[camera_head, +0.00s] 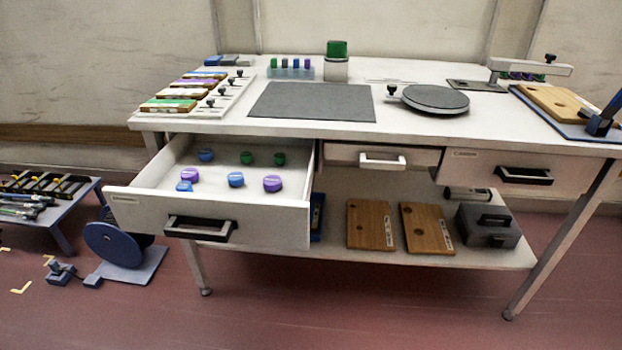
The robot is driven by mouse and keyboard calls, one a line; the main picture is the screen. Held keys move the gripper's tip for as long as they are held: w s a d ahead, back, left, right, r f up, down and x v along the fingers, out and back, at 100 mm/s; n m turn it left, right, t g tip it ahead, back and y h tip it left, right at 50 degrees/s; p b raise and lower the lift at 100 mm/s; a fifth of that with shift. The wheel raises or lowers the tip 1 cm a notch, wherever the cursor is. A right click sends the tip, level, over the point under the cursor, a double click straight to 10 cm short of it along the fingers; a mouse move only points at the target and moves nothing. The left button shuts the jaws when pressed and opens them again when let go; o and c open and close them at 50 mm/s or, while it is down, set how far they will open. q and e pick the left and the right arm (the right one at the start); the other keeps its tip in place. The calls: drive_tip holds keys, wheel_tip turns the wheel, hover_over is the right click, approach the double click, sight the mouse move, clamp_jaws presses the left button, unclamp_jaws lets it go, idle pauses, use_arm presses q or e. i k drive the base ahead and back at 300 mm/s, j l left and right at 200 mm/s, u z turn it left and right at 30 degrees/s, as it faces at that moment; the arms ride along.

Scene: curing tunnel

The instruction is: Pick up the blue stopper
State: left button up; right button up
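Three blue stoppers lie in the open left drawer (225,215) of the workbench. One blue stopper (206,156) is toward the back left, one (236,180) is near the middle front, and one (184,187) is at the front left. Two green stoppers (247,158) (280,159) and two purple stoppers (190,174) (272,184) lie in the same drawer, apart from the middle blue one. The front left blue stopper sits close to a purple one. Neither of my grippers is in view.
The bench top (430,125) carries a dark mat (312,102), a round turntable (436,98), a rack of small coloured pieces (290,71) and a green-topped jar (336,65). The other drawers are shut. A blue reel (112,245) stands on the floor left of the bench.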

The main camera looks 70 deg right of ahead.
sight(235, 179)
drive_tip(key=j+z, duration=0.2)
drive_tip(key=z, duration=1.2)
